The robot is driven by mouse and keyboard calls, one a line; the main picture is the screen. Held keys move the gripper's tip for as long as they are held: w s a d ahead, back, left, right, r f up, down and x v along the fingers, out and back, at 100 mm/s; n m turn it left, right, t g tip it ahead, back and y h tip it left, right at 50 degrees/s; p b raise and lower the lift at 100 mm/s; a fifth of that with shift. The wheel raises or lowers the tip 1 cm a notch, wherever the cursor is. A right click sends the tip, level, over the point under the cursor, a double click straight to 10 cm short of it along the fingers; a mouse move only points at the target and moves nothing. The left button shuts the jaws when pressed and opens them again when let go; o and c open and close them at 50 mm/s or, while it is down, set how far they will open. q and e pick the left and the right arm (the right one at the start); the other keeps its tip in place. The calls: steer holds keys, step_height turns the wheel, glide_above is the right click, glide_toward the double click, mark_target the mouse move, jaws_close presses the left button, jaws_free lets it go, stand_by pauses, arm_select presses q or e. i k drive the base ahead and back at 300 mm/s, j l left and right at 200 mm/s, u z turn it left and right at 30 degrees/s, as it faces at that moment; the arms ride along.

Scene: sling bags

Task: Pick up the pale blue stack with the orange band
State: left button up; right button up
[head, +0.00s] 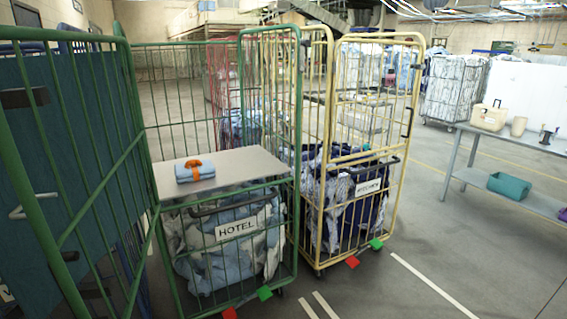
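The pale blue stack (186,174) lies flat on a grey board or shelf (240,168) across the green roll cage. An orange band (200,168) wraps around its right part and stands up a little on top. Nothing touches the stack from above. Neither of my grippers shows in the head view.
The green cage (298,120) has bars around the shelf and a HOTEL sign (237,228) below it, over bagged linen. A yellow cage (402,150) with dark linen stands close on its right. A table (510,140) stands far right. Open floor (420,240) lies between.

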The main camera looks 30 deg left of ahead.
mark_target(194, 169)
steer(key=i+u, duration=0.45)
steer(key=i+l+u, duration=0.1)
steer(key=i+u, duration=0.85)
steer(key=i+l+u, duration=0.3)
steer(key=u, duration=0.2)
